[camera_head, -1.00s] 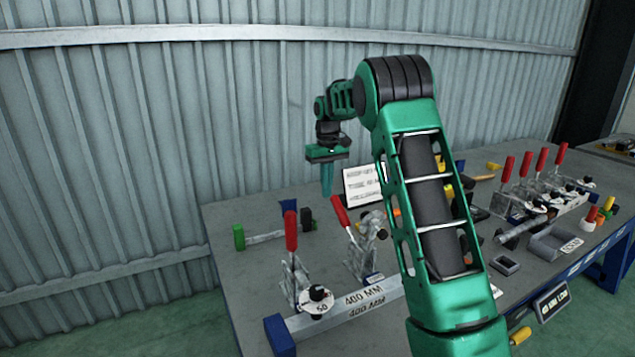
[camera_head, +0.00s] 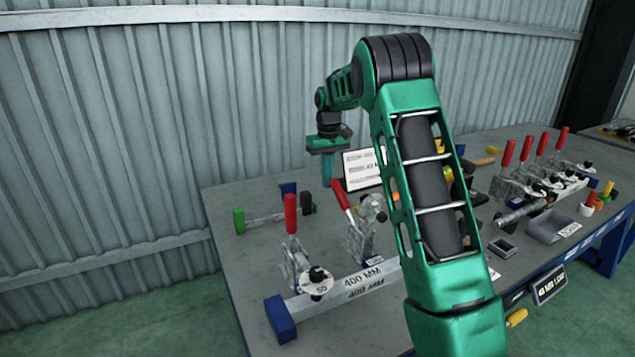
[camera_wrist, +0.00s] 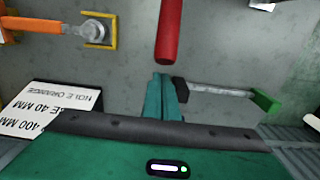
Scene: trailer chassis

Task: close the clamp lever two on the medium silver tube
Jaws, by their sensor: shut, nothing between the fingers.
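The medium silver tube (camera_head: 320,297), labelled 400 MM, lies along the near edge of the table. It carries two clamps with red levers. The left lever (camera_head: 290,212) stands upright. The right lever (camera_head: 341,197) stands up and leans to the left. My gripper (camera_head: 327,182) points down just behind the tip of the right lever, its fingers together and empty. In the wrist view, the closed fingers (camera_wrist: 163,85) are close to a red lever handle (camera_wrist: 168,35). I cannot tell if they touch it.
A hammer with a green end (camera_head: 239,221) lies behind the left clamp. A white label card (camera_head: 362,170) stands behind the gripper. More red-levered clamps (camera_head: 525,150) stand upright at the right, near a grey tray (camera_head: 545,228). My arm hides the middle of the table.

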